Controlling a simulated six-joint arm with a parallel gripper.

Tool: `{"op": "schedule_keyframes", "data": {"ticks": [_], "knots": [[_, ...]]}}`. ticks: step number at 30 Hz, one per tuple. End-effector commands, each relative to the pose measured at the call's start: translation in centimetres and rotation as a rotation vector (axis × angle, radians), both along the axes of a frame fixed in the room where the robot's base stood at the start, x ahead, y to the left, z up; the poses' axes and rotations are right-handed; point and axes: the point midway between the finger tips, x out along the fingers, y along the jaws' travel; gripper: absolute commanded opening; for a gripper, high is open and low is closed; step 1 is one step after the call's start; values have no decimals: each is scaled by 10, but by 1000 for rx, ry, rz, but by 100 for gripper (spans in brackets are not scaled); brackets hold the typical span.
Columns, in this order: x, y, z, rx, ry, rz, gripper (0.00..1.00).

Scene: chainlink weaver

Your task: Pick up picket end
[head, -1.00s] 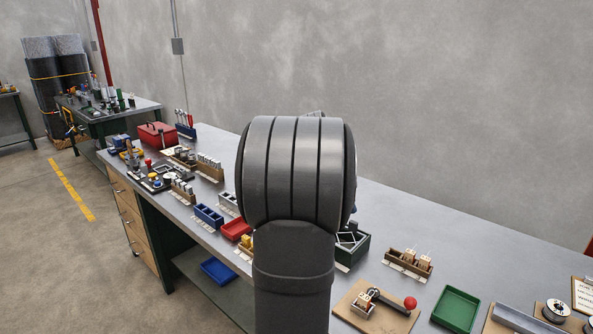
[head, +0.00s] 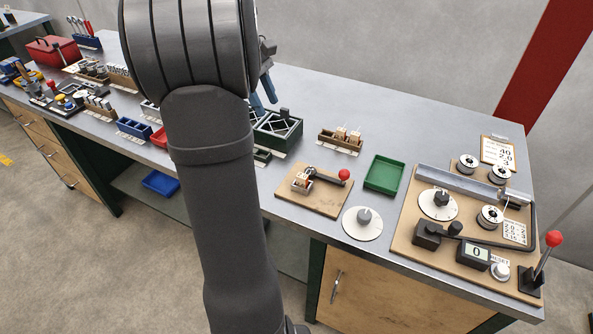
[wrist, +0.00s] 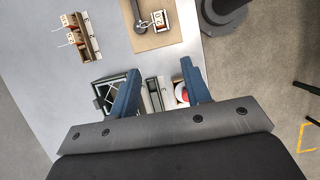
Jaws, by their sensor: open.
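A dark green box (head: 280,134) stands on the bench right of my arm, with pale diamond-shaped wire pieces in it. It also shows in the wrist view (wrist: 103,99), partly behind a finger. I cannot tell which piece is the picket end. My gripper (head: 268,92) is mostly hidden behind my arm in the head view, its blue fingers pointing down above the box's left side. In the wrist view my gripper (wrist: 160,68) is open, its blue fingers wide apart, with nothing held between them.
Right of the box are a wooden rack (head: 341,140), a board with a red-knobbed lever (head: 344,175), a green tray (head: 385,174), a round dial (head: 363,223) and a large wooden board (head: 410,225) with spools. Bench behind the box is clear.

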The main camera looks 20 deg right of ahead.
Motion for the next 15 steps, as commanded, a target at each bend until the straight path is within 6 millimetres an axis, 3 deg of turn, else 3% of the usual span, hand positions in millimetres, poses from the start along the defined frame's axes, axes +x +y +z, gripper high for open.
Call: {"op": "schedule_keyframes", "data": {"ticks": [9,15], "knots": [[-44,-48,-16,187,-142,-3,44],[-66,-69,-23,266,-256,-4,44]]}}
